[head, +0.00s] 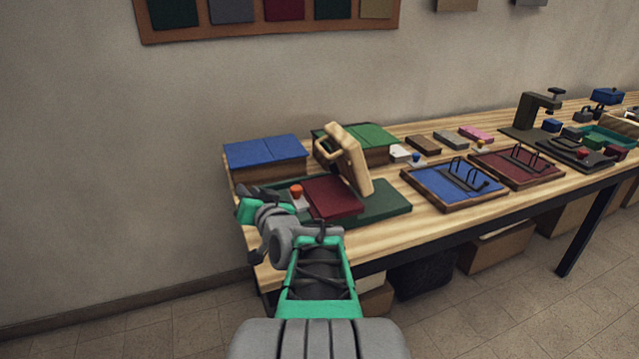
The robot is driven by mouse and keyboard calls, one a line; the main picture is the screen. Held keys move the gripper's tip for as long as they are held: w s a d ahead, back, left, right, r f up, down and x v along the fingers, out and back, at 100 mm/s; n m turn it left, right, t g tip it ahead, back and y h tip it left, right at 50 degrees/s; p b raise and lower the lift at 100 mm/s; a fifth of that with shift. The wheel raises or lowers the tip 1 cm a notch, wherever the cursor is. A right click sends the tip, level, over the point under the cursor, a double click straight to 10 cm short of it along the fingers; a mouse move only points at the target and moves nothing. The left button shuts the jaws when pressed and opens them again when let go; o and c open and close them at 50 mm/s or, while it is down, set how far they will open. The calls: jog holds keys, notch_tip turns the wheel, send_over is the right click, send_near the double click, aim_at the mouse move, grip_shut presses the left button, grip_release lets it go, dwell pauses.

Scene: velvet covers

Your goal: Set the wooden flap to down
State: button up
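The wooden flap (356,160) is a pale wooden panel with a loop handle (326,147) on its left side. It stands up, tilted, over a dark green base board (385,207) near the table's left end. A dark red pad (333,196) lies on the board to the left of the flap's lower end. My gripper (247,209) is at the end of my green and grey arm, left of the board's front and apart from the flap. Its fingers are not clear, so I cannot tell whether it is open or shut.
An orange knob (296,190) stands left of the red pad. A blue-topped box (265,151) and a green-topped box (372,136) stand behind. Blue (455,186) and maroon (516,167) trays lie to the right. Bare wooden table (400,235) shows in front of the board.

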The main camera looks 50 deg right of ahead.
aim_at(323, 149)
jog(key=s+d+m+h, duration=0.1)
jog(key=d, duration=0.1)
jog(key=s+d+m+h+b, duration=0.1)
jog(key=s+d+h, duration=0.1)
jog(key=d, duration=0.1)
jog(key=s+d+m+t+h, duration=0.1)
jog(key=s+d, duration=0.1)
jog(key=d, duration=0.1)
jog(key=shift+s+d+f+m+b, duration=0.15)
jog(key=shift+s+m+b, duration=0.15)
jog(key=shift+b, duration=0.1)
jog(key=s+d+r+m+h, duration=0.3)
jog(key=s+d+m+h, duration=0.1)
jog(key=s+d+h, duration=0.15)
jog(key=shift+g+y, duration=0.35)
jog(key=shift+g, duration=0.05)
jog(key=x, duration=0.4)
jog(key=p+x, duration=0.1)
jog(key=x, duration=0.2)
jog(key=shift+s+d+r, duration=0.2)
jog(key=shift+s+r, duration=0.05)
jog(key=shift+r, duration=0.05)
jog(key=shift+c, duration=0.3)
grip_shut()
jog(key=shift+n, duration=0.3)
